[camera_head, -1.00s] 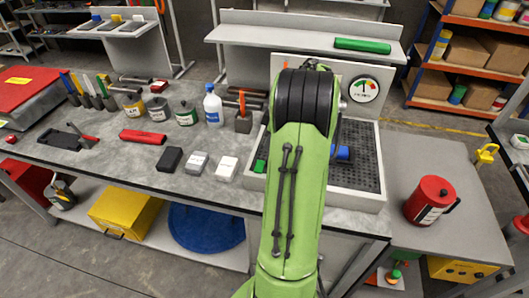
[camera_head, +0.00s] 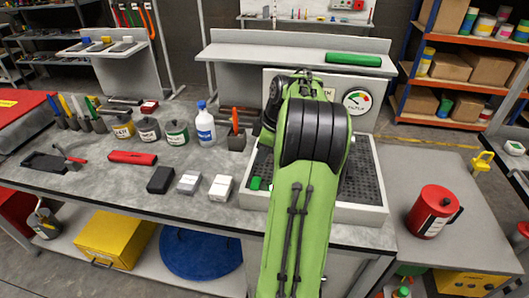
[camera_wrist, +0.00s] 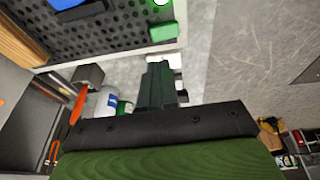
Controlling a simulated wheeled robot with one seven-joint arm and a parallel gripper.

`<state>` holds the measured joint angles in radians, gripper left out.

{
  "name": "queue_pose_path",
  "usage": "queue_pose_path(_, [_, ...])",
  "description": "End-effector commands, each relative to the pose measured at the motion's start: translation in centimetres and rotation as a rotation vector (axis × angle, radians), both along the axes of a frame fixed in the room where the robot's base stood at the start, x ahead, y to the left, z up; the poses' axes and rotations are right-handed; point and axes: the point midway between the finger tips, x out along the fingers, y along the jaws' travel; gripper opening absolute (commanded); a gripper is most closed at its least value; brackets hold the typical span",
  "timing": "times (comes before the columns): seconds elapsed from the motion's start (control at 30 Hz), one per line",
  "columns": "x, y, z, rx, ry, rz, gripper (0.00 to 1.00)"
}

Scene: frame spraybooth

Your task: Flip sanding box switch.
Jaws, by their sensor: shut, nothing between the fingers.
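The sanding box (camera_head: 362,213) is a pale tray with a dark perforated bed and an upright back panel at the right end of the bench. Its round gauge (camera_head: 356,101) shows on the panel. I cannot make out the switch; my arm covers part of the panel and bed. My gripper is hidden behind my arm in the head view. In the wrist view my gripper (camera_wrist: 160,82) is shut and empty, its dark fingers near the box's pale rim (camera_wrist: 125,58). A green block (camera_wrist: 163,32) lies on the bed, with a bright green light (camera_wrist: 161,2) beyond it.
A blue thing (camera_wrist: 65,4) is on the perforated bed. White (camera_head: 221,187), grey and black blocks, a spray bottle (camera_head: 205,127) and several cans stand left of the box. A red canister (camera_head: 431,213) stands on the lower table at right.

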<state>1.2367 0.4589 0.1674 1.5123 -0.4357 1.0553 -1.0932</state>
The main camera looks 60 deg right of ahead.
Motion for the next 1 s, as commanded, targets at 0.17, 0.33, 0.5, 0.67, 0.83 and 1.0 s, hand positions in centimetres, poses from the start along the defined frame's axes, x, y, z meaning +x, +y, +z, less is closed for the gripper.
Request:
queue_pose_path(0.17, [1.2,0.4,-4.1,0.004,0.002,0.003,0.00])
queue_pose_path(0.33, [1.4,-0.1,-6.9,0.003,0.001,0.001,0.00])
queue_pose_path(0.5, [1.5,-0.3,-7.9,0.000,0.000,0.002,0.00])
queue_pose_path(0.67, [1.5,-0.3,-7.9,-0.001,0.000,0.002,0.00])
queue_pose_path(0.83, [1.5,-0.3,-7.9,0.004,0.002,0.001,0.00])
queue_pose_path(1.0, [1.5,-0.2,-8.0,0.074,0.030,0.002,0.00])
